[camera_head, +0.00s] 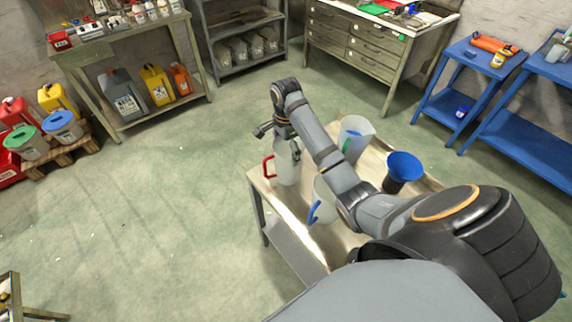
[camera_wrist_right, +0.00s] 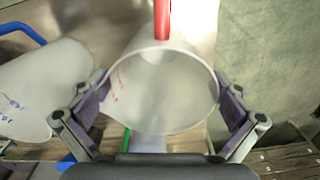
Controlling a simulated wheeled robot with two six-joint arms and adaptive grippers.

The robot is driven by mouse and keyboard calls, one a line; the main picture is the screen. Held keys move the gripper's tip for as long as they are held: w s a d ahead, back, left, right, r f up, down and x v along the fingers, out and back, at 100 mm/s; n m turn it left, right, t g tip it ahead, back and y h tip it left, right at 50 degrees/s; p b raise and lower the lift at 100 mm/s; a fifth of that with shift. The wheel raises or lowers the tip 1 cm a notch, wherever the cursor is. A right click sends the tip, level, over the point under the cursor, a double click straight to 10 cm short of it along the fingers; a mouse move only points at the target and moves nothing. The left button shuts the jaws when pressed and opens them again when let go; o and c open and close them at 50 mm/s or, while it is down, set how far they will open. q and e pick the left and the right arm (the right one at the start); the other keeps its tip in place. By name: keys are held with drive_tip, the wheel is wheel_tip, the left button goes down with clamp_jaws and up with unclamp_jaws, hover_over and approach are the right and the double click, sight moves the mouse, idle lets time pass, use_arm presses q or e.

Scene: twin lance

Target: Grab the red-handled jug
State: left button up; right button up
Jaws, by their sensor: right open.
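The red-handled jug (camera_head: 287,170) is a translucent white jug standing upright at the far left corner of the metal table. Its red handle (camera_head: 268,168) points left in the head view. My right gripper (camera_head: 279,133) is above it at its rim. In the right wrist view my right gripper (camera_wrist_right: 160,96) is open, with one finger on each side of the jug's round mouth (camera_wrist_right: 165,85). The red handle (camera_wrist_right: 162,18) is at the top of that view. Whether the fingers touch the wall is unclear. My left gripper is not in view.
A blue-handled jug (camera_head: 323,190) stands close by, partly behind my right arm; it also shows in the wrist view (camera_wrist_right: 40,88). A green-handled jug (camera_head: 357,129) and a blue funnel (camera_head: 404,166) are farther right. Floor left of the table is clear.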

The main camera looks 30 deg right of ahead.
wheel_tip(320, 180, down, 2)
drive_tip(key=shift+f, duration=0.25)
drive_tip(key=shift+c, duration=1.1)
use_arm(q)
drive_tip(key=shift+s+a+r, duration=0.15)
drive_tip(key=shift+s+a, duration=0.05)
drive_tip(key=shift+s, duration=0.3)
use_arm(e)
drive_tip(key=c, duration=1)
drive_tip(key=shift+r, duration=0.1)
